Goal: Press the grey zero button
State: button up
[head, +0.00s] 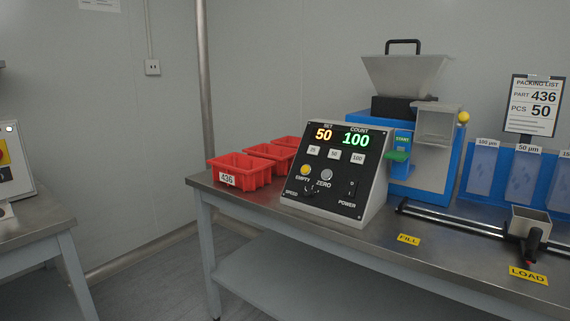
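The grey zero button (327,174) is a round button on the sloped black front of the control box (326,203), just above the word ZERO. A yellow round button (305,170) sits to its left above the word EMPTY. The display reads SET 50 in orange and COUNT 100 in green. Three white buttons marked 25, 50 and 100 lie in a row below the display. A power switch (351,188) is at the lower right and a speed knob at the lower left. Nothing covers the zero button. My gripper is not in the head view.
Red bins (240,172) stand left of the box, the front one labelled 436. A blue machine with a grey hopper (405,76) and a green START paddle (398,156) stands close on the right. A rail with a grey cup (530,222) runs along the right.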

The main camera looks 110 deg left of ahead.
aim_at(326, 173)
jog(key=u, duration=3.5)
